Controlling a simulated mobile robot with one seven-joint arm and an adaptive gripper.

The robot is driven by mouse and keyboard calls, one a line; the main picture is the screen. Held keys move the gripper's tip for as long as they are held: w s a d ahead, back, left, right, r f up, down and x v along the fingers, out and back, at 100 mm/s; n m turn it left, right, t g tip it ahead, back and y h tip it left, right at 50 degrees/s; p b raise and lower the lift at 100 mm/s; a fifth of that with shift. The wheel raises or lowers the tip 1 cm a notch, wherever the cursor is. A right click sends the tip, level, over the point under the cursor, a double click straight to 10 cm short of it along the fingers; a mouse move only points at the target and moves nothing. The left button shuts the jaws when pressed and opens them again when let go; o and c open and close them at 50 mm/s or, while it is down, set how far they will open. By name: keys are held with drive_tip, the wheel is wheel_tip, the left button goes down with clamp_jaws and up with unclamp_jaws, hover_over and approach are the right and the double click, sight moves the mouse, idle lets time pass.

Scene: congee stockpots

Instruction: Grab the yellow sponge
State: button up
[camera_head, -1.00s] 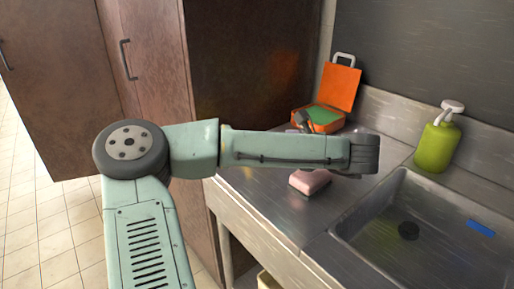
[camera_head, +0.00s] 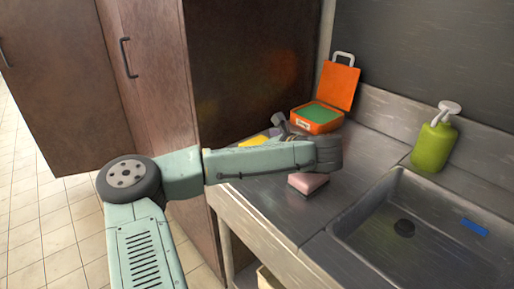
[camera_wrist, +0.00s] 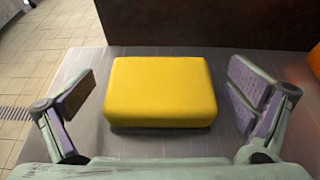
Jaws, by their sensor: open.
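The yellow sponge (camera_wrist: 160,92) is a rounded block lying flat on the steel counter in the wrist view. In the head view only a bit of the yellow sponge (camera_head: 254,141) shows behind my arm. My gripper (camera_wrist: 168,90) is open, with one finger to the left of the sponge and one to the right, and gaps on both sides. In the head view my gripper (camera_head: 278,128) is partly hidden behind my own wrist.
A pink sponge (camera_head: 308,183) lies on the counter (camera_head: 262,212) near my wrist. An open orange case (camera_head: 338,86) with a green inside stands behind. A sink (camera_head: 420,235) with a blue item (camera_head: 475,227) and a green soap bottle (camera_head: 433,146) are at right.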

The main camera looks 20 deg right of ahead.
drive_tip(key=shift+c, duration=0.4)
drive_tip(key=c, duration=1)
drive_tip(key=shift+o, duration=0.2)
drive_tip(key=shift+r, duration=0.15)
